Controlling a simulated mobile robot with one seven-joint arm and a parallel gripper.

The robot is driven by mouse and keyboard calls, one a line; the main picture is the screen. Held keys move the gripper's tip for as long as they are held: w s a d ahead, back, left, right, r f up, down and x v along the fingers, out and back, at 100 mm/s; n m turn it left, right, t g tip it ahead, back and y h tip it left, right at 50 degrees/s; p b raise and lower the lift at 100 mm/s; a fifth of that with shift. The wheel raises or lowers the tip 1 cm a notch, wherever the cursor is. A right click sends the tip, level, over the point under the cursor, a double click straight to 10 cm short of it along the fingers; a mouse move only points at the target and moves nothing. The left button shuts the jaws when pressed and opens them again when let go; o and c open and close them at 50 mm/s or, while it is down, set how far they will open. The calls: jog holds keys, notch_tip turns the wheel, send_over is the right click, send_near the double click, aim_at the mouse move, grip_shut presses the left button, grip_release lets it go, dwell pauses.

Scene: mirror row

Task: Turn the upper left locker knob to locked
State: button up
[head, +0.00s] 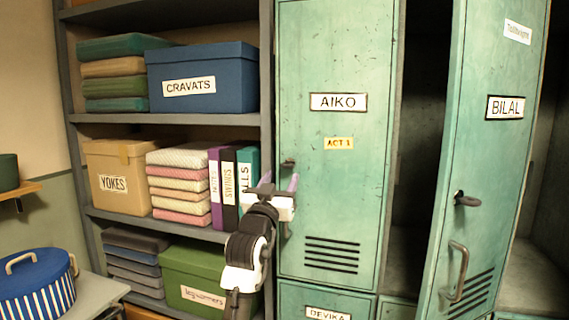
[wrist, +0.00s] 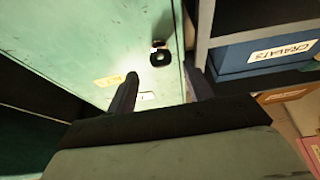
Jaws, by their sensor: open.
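The upper left locker door (head: 335,190), labelled AIKO, is green and looks closed. Its small dark knob (head: 288,162) sits near the door's left edge, and the knob shows in the wrist view (wrist: 160,57) beyond the fingertips. I cannot tell its turn position. My gripper (head: 277,183) is open and empty in front of the door's left edge, just below the knob in the head view. In the wrist view my gripper (wrist: 160,85) has its two dark fingers spread, with the knob between their lines and apart from them. My gripper hides part of the door edge.
The BILAL locker door (head: 480,150) stands ajar at the right, with its own knob (head: 466,199) and handle (head: 458,272). A shelf (head: 170,118) left of the lockers holds boxes, folded cloths and binders (head: 228,185) close behind my gripper. A striped round box (head: 38,285) stands lower left.

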aim_at(286, 170)
jog(key=p+x, duration=0.1)
jog(key=x, duration=0.4)
jog(key=c, duration=1)
